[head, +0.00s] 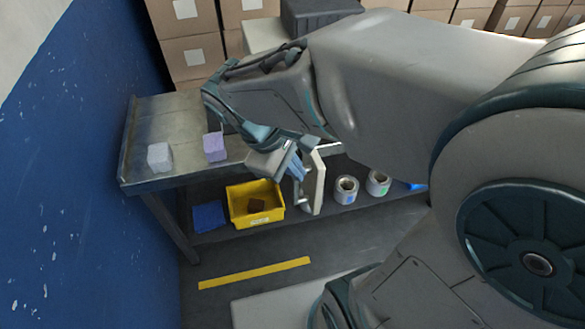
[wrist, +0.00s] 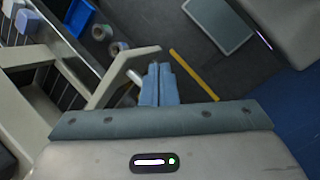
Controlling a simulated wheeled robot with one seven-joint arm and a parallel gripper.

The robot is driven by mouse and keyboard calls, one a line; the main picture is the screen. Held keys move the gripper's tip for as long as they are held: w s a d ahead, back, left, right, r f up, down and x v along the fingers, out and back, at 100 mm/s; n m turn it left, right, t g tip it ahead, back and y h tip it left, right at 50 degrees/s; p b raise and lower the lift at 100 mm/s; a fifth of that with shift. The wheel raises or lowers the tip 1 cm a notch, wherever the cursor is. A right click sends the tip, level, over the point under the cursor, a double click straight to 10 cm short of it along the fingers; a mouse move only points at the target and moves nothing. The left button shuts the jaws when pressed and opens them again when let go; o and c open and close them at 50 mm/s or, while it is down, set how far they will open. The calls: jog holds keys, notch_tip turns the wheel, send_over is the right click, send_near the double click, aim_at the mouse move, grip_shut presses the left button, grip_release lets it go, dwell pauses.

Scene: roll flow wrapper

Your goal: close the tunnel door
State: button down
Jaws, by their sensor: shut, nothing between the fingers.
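A cream frame part, which looks like the tunnel door (head: 317,184), stands edge-on just right of my gripper in the head view. In the wrist view the cream frame (wrist: 122,72) is left of the fingers, with a short pale knob (wrist: 134,77) near them. My gripper (head: 298,168) is shut and empty, its blue fingers (wrist: 160,68) side by side. The fingers look close to the frame; I cannot tell whether they touch it. My arm hides most of the machine in the head view, so how far the door stands open is unclear.
A metal table (head: 185,112) holds a white block (head: 160,156) and a purple block (head: 215,147). A yellow bin (head: 240,212), a blue item (head: 208,216) and film rolls (head: 346,190) sit below. A blue wall (head: 70,170) is left. Floor near the yellow line (head: 254,273) is clear.

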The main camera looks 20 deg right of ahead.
jog(key=w+a+f+n+h+b, duration=0.2)
jog(key=a+f+n+b, duration=0.15)
jog(key=f+n, duration=0.2)
jog(key=w+a+f+n+h+b, duration=0.2)
jog(key=a+f+n+h+b, duration=0.15)
jog(key=f, duration=0.25)
jog(key=p, duration=0.1)
send_near(315, 200)
jog(key=x, duration=0.5)
jog(key=shift+s+d+f+t+y, duration=0.1)
jog(key=shift+d+t+y, duration=0.2)
jog(key=shift+d+y, duration=0.15)
